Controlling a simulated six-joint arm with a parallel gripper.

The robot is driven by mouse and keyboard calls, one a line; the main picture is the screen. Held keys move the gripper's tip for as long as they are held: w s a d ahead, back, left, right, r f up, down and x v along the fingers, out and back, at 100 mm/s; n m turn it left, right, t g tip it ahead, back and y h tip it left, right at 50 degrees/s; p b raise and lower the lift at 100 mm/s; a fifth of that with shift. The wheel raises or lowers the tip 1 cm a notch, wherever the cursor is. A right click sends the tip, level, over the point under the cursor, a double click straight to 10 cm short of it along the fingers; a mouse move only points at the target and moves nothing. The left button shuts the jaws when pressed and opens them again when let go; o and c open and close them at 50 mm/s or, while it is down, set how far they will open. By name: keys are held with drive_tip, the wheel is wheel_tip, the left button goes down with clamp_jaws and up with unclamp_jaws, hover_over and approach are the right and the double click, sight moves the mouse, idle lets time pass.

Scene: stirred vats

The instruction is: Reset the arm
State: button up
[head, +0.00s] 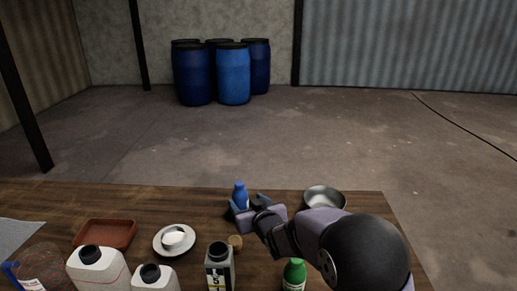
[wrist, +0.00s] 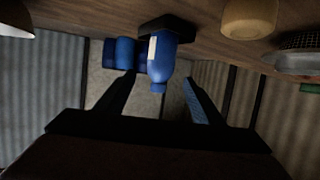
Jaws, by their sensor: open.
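My gripper (head: 250,203) is open over the far part of the wooden table, beside a small blue bottle (head: 240,195). In the wrist view, which looks upside down, my gripper (wrist: 158,78) has its two fingers spread apart. The blue bottle (wrist: 163,60) appears between the fingertips, with a pale label and a gap on each side. The bottle stands upright on a dark base (wrist: 168,24). I cannot tell how deep it sits between the fingers.
Blue barrels (head: 233,75) stand far behind.

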drive_tip(key=s+d+r+m+g+h+p, duration=0.2)
drive_tip(key=s+d+r+g+h+p, duration=0.25)
drive_tip(key=s+d+r+p, duration=1.15)
drive_tip(key=s+d+r+m+g+p, duration=0.1)
drive_tip(key=s+d+r+g+p, duration=0.1)
drive_tip(key=s+p, duration=0.7)
drive_tip(key=s+d+r+m+g+p, duration=0.1)
drive_tip(key=s+d+r+g+p, duration=0.2)
drive_tip(key=s+p, duration=0.6)
wheel_tip(320, 180, up, 2)
drive_tip(key=s+g+h, duration=0.1)
drive_tip(key=s+g, duration=0.1)
drive_tip(key=g, duration=0.1)
drive_tip(key=shift+r+m, duration=0.2)
drive_tip(key=shift+m, duration=0.1)
